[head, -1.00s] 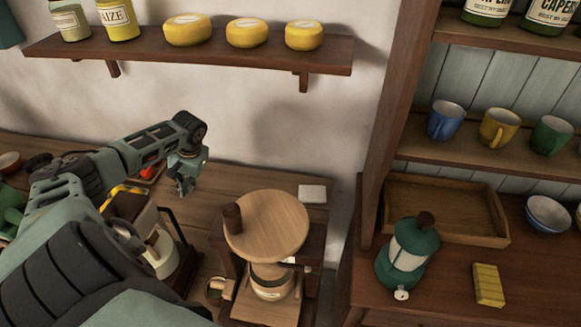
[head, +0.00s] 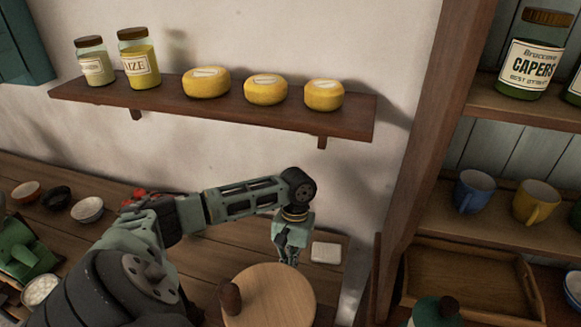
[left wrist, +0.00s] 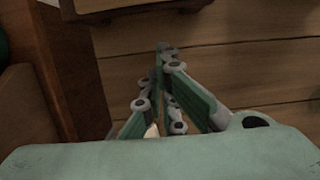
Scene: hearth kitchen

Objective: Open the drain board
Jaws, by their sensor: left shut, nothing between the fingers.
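I cannot pick out a drain board for certain in either view. My left gripper (head: 290,258) is shut and empty, pointing down over the back of the wooden counter (head: 225,240). It is just left of a small white block (head: 326,252) and beyond a round wooden disc with an upright knob (head: 268,297). In the left wrist view the closed fingers (left wrist: 166,52) point toward wooden boards (left wrist: 240,65). My right gripper is not in view.
A wall shelf (head: 225,115) with jars and yellow cheeses is above my left arm. A dresser upright (head: 425,130) stands at right, with mugs and a wooden tray (head: 470,285). Several small bowls and a green machine (head: 22,252) sit at left.

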